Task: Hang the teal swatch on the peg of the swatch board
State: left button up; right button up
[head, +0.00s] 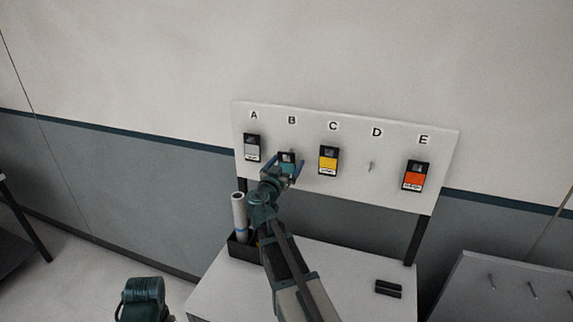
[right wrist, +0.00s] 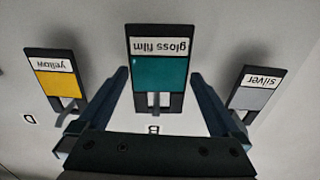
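The teal swatch (head: 286,168) is at position B on the white swatch board (head: 385,188), upright like its neighbours. In the right wrist view the teal swatch (right wrist: 160,74) appears upside down, labelled "gloss film", with a grey peg showing in its slot; it appears to hang there. My right gripper (head: 283,167) is at the swatch, its fingers spread either side. In the right wrist view, gaps show between both fingers and the swatch edges. The gripper partly hides the swatch in the head view. My left gripper is not in view.
Silver (head: 252,148), yellow (head: 328,160) and orange (head: 415,176) swatches hang at A, C and E. The peg at D (head: 371,167) is bare. A white roll (head: 239,211) stands in a black bin on the table (head: 345,268); a small black item (head: 388,289) lies at right.

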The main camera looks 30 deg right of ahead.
jog(key=v, duration=1.3)
jog(key=shift+s+a, duration=0.25)
jog(key=shift+a, duration=0.05)
jog(key=shift+f, duration=0.1)
jog(key=s+a+f+n+g+y+b, duration=0.35)
jog(key=a+f, duration=0.25)
jog(key=f, duration=0.4)
jog(key=s+a+f+n+g+y+b, duration=0.2)
jog(key=s+a+f+g+y, duration=0.25)
jog(key=f, duration=0.65)
jog(key=s+a+f+n+g+y, duration=0.1)
jog(key=s+a+f+n, duration=0.1)
jog(key=a, duration=0.3)
jog(key=s+a+f+n+g+y+b, duration=0.1)
jog(key=s+a+f+n+y, duration=0.1)
jog(key=s+a, duration=0.3)
jog(key=s+a+f+n+g+y, duration=0.1)
jog(key=s+a+f+n, duration=0.3)
jog(key=a, duration=0.2)
jog(key=shift+a+g+y+b, duration=0.25)
jog(key=shift+g+y+b, duration=0.05)
jog(key=shift+g+b, duration=0.1)
